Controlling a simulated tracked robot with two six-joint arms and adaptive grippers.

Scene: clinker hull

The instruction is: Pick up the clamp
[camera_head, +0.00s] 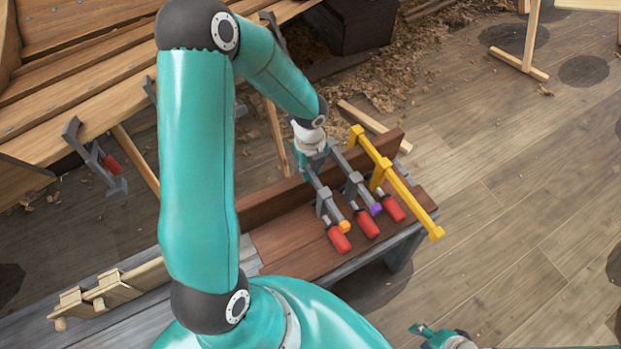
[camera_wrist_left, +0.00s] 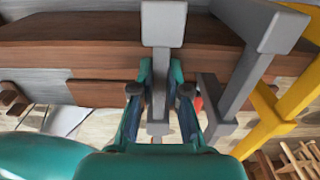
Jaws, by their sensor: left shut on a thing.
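A grey bar clamp (camera_head: 326,204) with a red handle (camera_head: 339,239) and an orange piece sits leftmost of a row on the wooden bench rack. My left gripper (camera_head: 311,166) reaches it from above at its far end. In the left wrist view the gripper's fingers (camera_wrist_left: 160,94) are on either side of the grey clamp's bar (camera_wrist_left: 163,28), shut on it. The clamp still looks to be in the row at the rack. My right gripper (camera_head: 437,333) is partly visible at the bottom edge; its jaws are unclear.
Close to the right stand a second grey clamp (camera_head: 353,180) with a purple piece and a yellow clamp (camera_head: 403,188). They hang by the bench's wooden board (camera_head: 292,250). Another clamp (camera_head: 97,160) is on the hull at left. Open floor lies right.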

